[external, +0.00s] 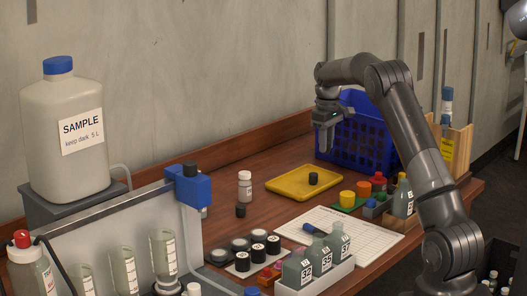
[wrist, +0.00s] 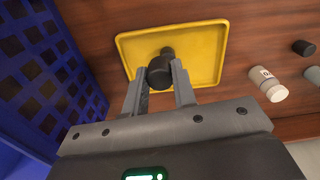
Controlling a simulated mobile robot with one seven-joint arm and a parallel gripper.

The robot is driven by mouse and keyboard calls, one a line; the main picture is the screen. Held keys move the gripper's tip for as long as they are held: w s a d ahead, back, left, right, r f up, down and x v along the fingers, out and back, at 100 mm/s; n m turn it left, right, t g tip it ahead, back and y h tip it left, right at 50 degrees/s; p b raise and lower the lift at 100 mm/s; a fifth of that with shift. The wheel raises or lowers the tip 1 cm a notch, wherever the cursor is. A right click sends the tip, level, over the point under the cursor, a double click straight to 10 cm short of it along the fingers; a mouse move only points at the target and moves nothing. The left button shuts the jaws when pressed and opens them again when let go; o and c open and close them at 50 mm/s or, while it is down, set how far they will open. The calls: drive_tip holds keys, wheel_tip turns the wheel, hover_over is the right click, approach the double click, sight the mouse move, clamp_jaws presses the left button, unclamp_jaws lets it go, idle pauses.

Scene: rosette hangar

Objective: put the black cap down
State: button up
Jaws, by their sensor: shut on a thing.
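My gripper (wrist: 160,80) is shut on a black cap (wrist: 158,74), which sits between its fingertips in the wrist view. In the external view my gripper (external: 325,143) points down, above the back right of the yellow tray (external: 285,188); the held cap is hard to make out there. The yellow tray also shows ahead of the fingers in the wrist view (wrist: 205,70). A second small black cap (external: 313,178) stands on the tray; it shows partly hidden behind the held cap in the wrist view (wrist: 167,51).
A blue crate (external: 355,140) stands close behind my gripper. A white-capped bottle (external: 245,185) and another black cap (external: 240,210) stand left of the tray. Colored pieces (external: 348,198) are to its right, a white sheet (external: 365,236) in front. Much of the tray is bare.

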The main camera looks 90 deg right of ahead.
drive_tip(key=s+d+m, duration=0.1)
drive_tip(key=s+d, duration=0.3)
drive_tip(key=s, duration=0.1)
hover_over(303, 180)
wheel_tip(303, 180, down, 6)
drive_tip(key=shift+d+f, duration=0.15)
drive_tip(key=shift+f, duration=0.05)
drive_tip(key=shift+w+f, duration=0.1)
drive_tip(key=shift+f, duration=1.95)
drive_tip(key=shift+f, duration=0.15)
drive_tip(key=o, duration=1)
drive_tip(key=shift+c, duration=0.2)
